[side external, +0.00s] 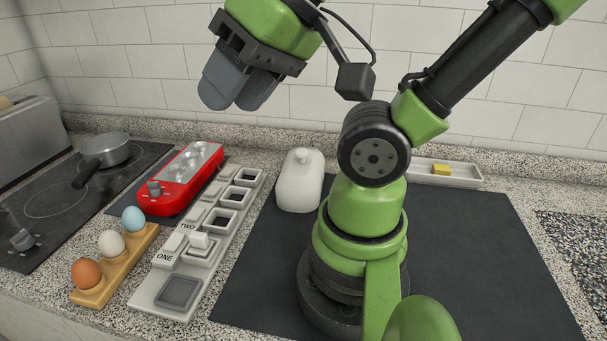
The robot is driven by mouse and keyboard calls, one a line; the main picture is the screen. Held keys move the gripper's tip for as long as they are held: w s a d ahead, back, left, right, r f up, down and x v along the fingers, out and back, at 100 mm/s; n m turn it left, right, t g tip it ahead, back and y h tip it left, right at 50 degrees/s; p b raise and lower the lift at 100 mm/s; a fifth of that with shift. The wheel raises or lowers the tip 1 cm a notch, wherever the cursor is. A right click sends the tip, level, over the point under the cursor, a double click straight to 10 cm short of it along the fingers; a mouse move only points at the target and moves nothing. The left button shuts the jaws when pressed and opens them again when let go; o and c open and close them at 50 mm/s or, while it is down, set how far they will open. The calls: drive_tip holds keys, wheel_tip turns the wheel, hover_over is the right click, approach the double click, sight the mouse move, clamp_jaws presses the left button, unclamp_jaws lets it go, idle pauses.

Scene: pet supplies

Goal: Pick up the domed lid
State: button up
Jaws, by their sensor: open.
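The white domed lid (299,183), with a small knob on top, stands upright on the dark mat (262,262) near its back left corner. Its right side is close to my arm's base in the picture. My gripper (234,94) is high up, at the upper left of the lid and well apart from it. Its grey fingers point down to the left. It is open, and I see nothing held in it.
A white dish (465,181) with a yellow block (441,169) sits behind my arm. Left of the lid are a pale tray (219,254) with square slots, a red appliance (164,199), an egg holder (119,272) and a hob with a pan (105,150). The mat's right part is clear.

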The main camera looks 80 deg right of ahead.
drive_tip(key=o, duration=0.4)
drive_tip(key=shift+c, duration=0.2)
